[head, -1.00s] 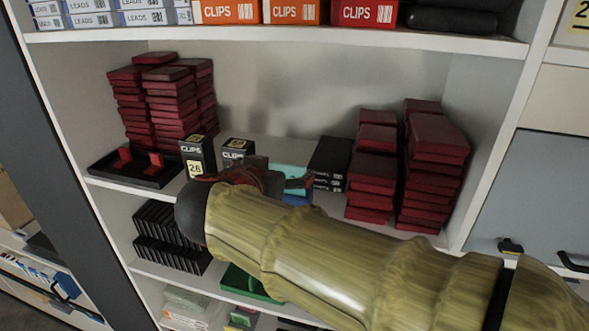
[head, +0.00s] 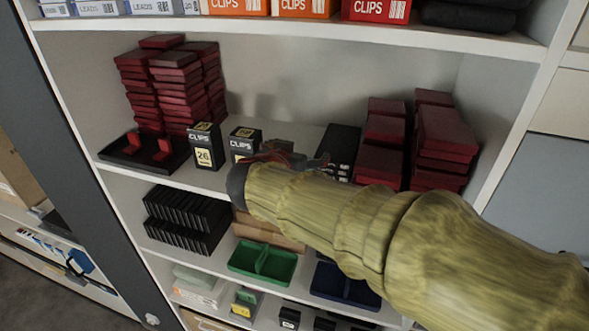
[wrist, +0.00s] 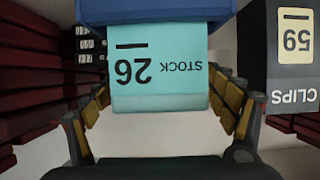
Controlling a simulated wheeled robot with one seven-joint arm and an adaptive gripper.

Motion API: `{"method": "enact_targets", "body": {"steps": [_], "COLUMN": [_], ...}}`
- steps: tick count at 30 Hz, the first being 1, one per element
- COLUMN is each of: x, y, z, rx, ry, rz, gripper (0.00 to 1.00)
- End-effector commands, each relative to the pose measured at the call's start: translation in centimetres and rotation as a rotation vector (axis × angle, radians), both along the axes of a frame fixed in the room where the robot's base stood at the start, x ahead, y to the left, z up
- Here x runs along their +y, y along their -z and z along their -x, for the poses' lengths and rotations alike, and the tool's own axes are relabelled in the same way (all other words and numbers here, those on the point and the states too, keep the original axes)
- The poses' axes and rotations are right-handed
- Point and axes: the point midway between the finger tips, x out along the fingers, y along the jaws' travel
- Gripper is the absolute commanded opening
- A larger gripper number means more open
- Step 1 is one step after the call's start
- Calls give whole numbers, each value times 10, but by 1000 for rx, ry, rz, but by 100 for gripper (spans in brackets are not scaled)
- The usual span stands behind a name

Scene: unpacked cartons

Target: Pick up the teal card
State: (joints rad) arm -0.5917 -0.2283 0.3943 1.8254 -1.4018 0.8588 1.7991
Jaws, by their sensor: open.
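The teal card (wrist: 158,66), printed "STOCK 26" and upside down in the wrist view, stands between my open fingers with space on both sides. A blue block or holder (wrist: 155,12) shows right at its upper edge. My gripper (wrist: 163,95) is open, its yellow-padded fingers to the left and right of the card and not closed on it. In the head view my gripper (head: 292,160) is at the middle shelf, and my arm hides the card there.
A black CLIPS box (wrist: 293,50) stands close to the right finger in the wrist view. Black cases (head: 341,148) and red box stacks (head: 383,145) stand right of my gripper in the head view. A shelf (head: 300,37) runs above.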

Motion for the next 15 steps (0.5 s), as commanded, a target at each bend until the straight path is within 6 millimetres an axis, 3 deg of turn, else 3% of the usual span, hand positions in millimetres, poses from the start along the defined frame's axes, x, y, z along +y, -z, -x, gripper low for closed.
{"method": "enact_targets", "body": {"steps": [3, 15], "x": [0, 0], "y": [0, 0], "z": [0, 0], "rx": [0, 0], "ry": [0, -1], "rz": [0, 0], "gripper": [84, 62]}}
